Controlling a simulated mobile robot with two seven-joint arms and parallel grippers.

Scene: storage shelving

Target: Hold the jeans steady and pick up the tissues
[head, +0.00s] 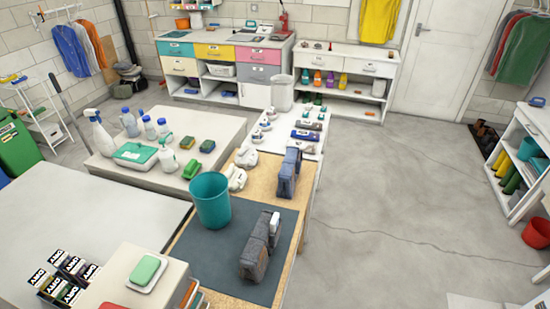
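A folded dark grey garment (256,260), possibly jeans, stands on a dark mat (215,262) at the near end of the wooden-edged table. A small white item (275,222), possibly the tissues, sits against its upper right side; I cannot tell whether it is tucked in. A second folded, bluer garment (286,182), which looks like denim, stands farther back on the bare wood, with a pale patch near its top. Which one is the task's jeans is not clear. Neither of my grippers is in view.
A teal bin (210,198) stands left of the grey garment. A white block with a green soap-like item (146,269) is at the near left. Spray bottles (100,134) and sponges stand on the table behind. The floor (400,200) at right is clear.

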